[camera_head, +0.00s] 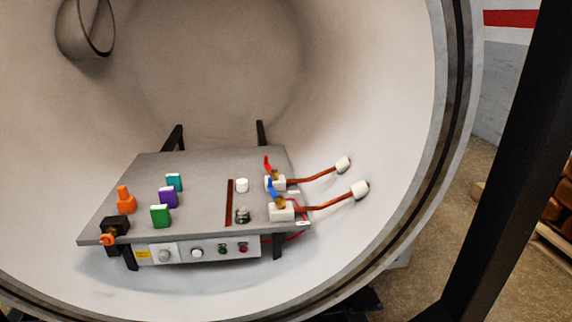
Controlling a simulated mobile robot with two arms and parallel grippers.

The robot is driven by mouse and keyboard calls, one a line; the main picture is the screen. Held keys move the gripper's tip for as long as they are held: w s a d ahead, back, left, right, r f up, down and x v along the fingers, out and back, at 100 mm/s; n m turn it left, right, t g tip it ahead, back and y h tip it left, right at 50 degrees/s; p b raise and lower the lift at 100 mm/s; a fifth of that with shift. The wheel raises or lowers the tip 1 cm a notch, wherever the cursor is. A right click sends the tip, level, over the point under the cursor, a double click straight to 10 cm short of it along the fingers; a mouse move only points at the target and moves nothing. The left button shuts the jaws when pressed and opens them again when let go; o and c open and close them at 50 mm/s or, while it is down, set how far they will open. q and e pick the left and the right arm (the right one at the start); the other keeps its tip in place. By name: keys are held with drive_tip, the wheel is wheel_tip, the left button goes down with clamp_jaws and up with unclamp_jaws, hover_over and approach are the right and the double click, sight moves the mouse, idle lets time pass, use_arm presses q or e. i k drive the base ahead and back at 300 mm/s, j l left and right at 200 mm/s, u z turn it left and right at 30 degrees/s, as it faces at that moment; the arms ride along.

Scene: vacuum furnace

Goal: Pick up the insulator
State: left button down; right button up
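A small white cylinder (242,185), which looks like the insulator, stands upright on the grey panel (204,200) inside the round furnace chamber. It is just right of a dark red strip (229,203) and behind a small metallic part (242,215). White blocks (281,211) on the panel's right side and white end pieces (360,190) on the copper rods are also white, so I cannot be fully sure which piece is the insulator. Neither of my grippers is in view.
Teal (174,182), purple (168,197) and green (160,216) blocks and an orange part (126,200) stand on the panel's left. Red (267,165) and blue (272,188) handles and copper rods (332,204) are at its right. The chamber rim (462,130) surrounds the opening.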

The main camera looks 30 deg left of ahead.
sight(242, 213)
drive_tip(key=u, duration=1.25)
